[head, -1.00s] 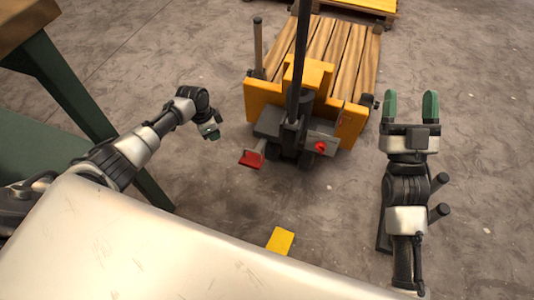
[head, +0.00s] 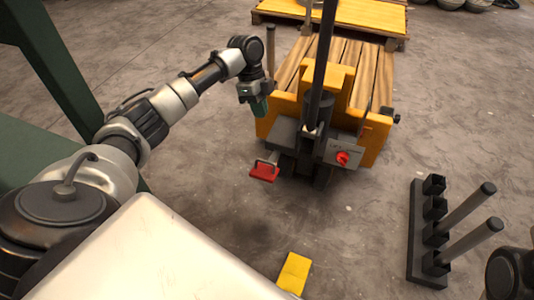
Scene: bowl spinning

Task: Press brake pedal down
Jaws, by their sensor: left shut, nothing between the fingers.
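The red brake pedal (head: 264,171) sticks out at the front left of the yellow pallet cart (head: 345,84), low down near its wheels. It looks raised above the floor. My right gripper is out of view; only part of my right arm (head: 512,272) shows at the bottom right corner.
A dark rack (head: 428,240) with two angled posts stands on the floor at the right. A green table (head: 50,140) is at the left. A yellow floor mark (head: 293,273) lies in front of the cart. Another pallet (head: 370,14) is behind. The floor before the pedal is clear.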

